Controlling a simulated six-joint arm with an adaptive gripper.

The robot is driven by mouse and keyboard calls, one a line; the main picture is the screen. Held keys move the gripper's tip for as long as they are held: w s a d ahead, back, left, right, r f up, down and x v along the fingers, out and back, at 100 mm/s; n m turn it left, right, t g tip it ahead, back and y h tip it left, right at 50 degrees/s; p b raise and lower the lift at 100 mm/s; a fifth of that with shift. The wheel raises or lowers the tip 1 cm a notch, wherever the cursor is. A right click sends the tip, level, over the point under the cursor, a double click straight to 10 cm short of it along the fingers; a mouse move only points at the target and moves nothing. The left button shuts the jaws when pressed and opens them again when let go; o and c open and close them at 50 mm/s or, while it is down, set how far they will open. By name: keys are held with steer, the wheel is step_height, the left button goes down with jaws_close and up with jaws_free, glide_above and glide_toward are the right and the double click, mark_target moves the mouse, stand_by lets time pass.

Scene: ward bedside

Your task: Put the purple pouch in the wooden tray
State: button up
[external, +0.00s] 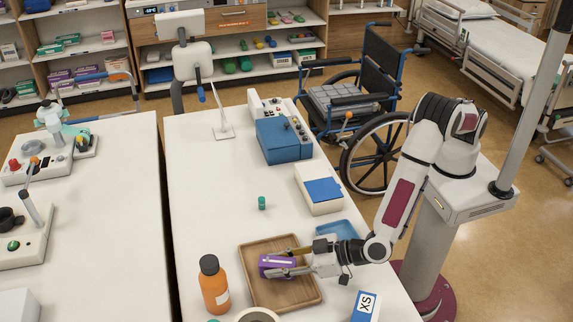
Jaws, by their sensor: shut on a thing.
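The purple pouch (274,263) shows in the external view between the fingers of my gripper (284,262). The gripper is shut on the pouch. The pouch and fingers are over the wooden tray (262,297), which lies flat near the front of the white table. I cannot tell whether the pouch touches the tray floor or hangs just above it. The fingers cover part of the pouch, and the gripper and wrist hide part of the tray's right side.
An orange bottle (214,288) with a dark cap stands left of the tray. A blue tray (338,231) lies behind my wrist. A box marked XS (366,306) is at the front right. A small green vial (262,203) stands behind the tray, with clear table around it.

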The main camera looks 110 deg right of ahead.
steer(key=shift+f, duration=0.1)
steer(key=o, duration=1.1)
steer(key=shift+s+a+r, duration=0.2)
steer(key=shift+s+r, duration=0.1)
steer(key=v, duration=1.1)
steer(key=shift+s, duration=0.15)
